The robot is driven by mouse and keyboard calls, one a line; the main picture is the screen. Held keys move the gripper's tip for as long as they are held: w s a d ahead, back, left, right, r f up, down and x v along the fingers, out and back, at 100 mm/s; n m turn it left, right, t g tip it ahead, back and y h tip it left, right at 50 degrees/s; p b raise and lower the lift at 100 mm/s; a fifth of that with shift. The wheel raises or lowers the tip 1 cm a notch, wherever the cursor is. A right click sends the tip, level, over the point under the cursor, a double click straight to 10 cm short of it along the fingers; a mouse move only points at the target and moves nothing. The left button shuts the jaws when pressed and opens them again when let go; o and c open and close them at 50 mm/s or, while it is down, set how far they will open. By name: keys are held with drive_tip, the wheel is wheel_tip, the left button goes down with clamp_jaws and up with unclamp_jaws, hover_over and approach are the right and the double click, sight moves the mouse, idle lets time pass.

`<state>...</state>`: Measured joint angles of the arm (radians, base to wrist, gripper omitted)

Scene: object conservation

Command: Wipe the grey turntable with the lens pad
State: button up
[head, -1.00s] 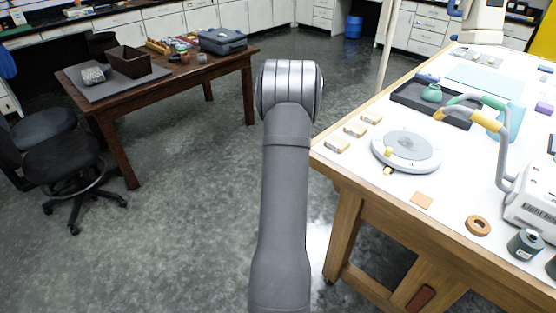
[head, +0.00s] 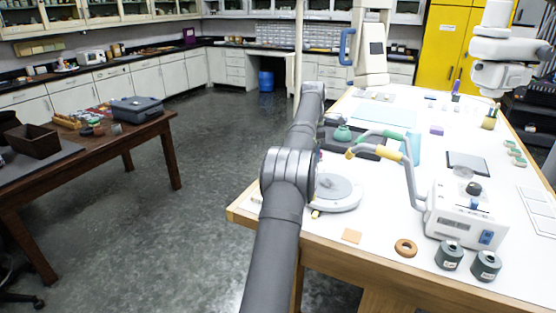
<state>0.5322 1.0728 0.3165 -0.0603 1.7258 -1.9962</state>
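The grey turntable (head: 345,189), a pale round disc with a darker grey centre, sits near the left front edge of the white table; my arm covers its left side. A small flat tan-orange square (head: 352,237), which looks like the lens pad, lies flat on the table in front of the turntable, apart from it. My arm rises from the bottom and its forearm reaches away over the table's left part. My gripper cannot be made out; it is beyond or behind the forearm.
A white instrument (head: 464,216) with a curved grey, green and yellow handle stands right of the turntable. A brown ring (head: 405,248) and two dark jars (head: 485,266) lie near the front edge. A dark tray (head: 372,151) with a green pot (head: 342,133) is behind the turntable.

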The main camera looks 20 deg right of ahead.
drive_tip(key=s+d+r, duration=0.1)
drive_tip(key=s+d, duration=0.1)
drive_tip(key=d, duration=0.1)
hover_over(325, 178)
drive_tip(key=shift+n, duration=0.4)
drive_tip(key=shift+s+a+f, duration=0.1)
drive_tip(key=shift+s+f, duration=0.05)
drive_tip(key=shift+f, duration=2.75)
drive_tip(key=shift+f, duration=1)
